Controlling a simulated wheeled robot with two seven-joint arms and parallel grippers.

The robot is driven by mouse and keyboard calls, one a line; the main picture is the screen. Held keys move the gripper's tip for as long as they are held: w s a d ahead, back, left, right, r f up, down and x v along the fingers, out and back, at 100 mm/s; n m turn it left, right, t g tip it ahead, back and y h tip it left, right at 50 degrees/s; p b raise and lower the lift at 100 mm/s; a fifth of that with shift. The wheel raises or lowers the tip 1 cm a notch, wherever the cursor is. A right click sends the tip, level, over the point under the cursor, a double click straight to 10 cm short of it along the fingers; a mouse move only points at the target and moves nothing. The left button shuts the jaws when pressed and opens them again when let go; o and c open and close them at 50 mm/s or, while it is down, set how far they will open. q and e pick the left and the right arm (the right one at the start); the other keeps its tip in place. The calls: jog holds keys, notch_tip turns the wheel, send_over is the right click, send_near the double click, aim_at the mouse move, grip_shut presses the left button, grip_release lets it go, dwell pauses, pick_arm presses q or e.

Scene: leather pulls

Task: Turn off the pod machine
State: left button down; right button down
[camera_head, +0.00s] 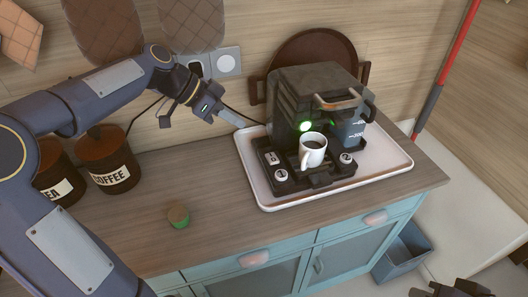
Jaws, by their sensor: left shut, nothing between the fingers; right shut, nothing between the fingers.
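The black pod machine (292,95) stands on a white tray (385,168) on the counter. A round light (305,126) on its front glows green. A copper-coloured handle (338,102) shows at its top front. Round white-marked buttons or knobs (281,175) sit on its base, left and right of a white mug (313,149) of dark liquid. My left gripper (236,118) is shut and empty, close to the machine's left side; I cannot tell whether it touches anything. My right gripper (452,288) is partly in view at the bottom right edge, shut, well away from the machine.
Dark canisters, one marked COFFEE (108,160), stand at the left behind my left arm. A small green-and-brown object (178,215) lies on the counter (225,215). A wall socket (228,61) with a cable is behind. A round brown tray (318,50) leans behind the machine.

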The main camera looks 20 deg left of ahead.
pick_arm(q)
jog(key=p, duration=0.1)
send_over(277, 159)
jog(key=a, duration=0.3)
jog(key=f, duration=0.7)
jog(key=shift+s, duration=0.3)
jog(key=f, duration=0.3)
jog(key=shift+s+f, duration=0.15)
jog(key=shift+s, duration=0.15)
jog(key=shift+d+f, duration=0.1)
jog(key=shift+f, duration=0.25)
